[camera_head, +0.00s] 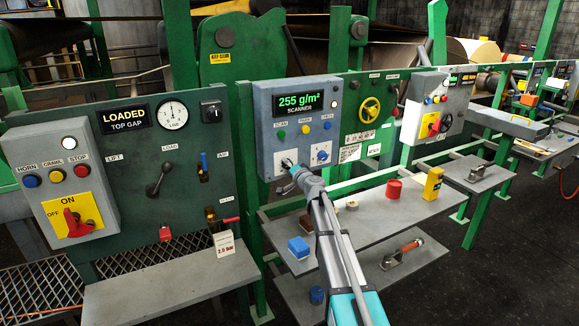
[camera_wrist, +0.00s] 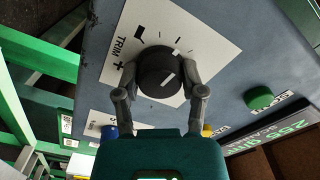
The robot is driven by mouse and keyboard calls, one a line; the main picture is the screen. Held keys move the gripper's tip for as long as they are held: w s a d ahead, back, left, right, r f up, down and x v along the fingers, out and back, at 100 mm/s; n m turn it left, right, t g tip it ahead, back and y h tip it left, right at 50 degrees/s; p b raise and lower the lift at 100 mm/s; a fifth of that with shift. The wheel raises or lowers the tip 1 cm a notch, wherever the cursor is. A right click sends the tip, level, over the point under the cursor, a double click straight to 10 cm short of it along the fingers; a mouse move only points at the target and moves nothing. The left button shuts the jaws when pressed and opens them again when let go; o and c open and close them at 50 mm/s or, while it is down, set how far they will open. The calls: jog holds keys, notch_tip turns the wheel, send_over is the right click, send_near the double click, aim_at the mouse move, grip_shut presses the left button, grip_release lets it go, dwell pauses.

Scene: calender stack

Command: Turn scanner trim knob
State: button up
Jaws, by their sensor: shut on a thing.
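The scanner panel (camera_head: 264,128) is a grey box with a green display reading 255 g/m². The trim knob (camera_wrist: 157,72) is black and round with a white pointer mark. It sits on a white plate (camera_wrist: 208,38) marked TRIM with plus and minus signs and tick marks. My gripper (camera_wrist: 160,75) has its two fingers on opposite sides of the knob and is shut on it. In the head view my gripper (camera_head: 291,167) reaches the lower left of the scanner panel and partly hides the knob.
A blue knob (camera_head: 322,155) sits right of my gripper on the same panel. Coloured buttons (camera_head: 304,129) run above it.

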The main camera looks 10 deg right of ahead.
jog(key=shift+n, duration=0.8)
jog(key=o, duration=1.1)
jog(key=shift+o, duration=0.2)
jog(key=v, duration=1.2)
jog(key=shift+s, duration=0.1)
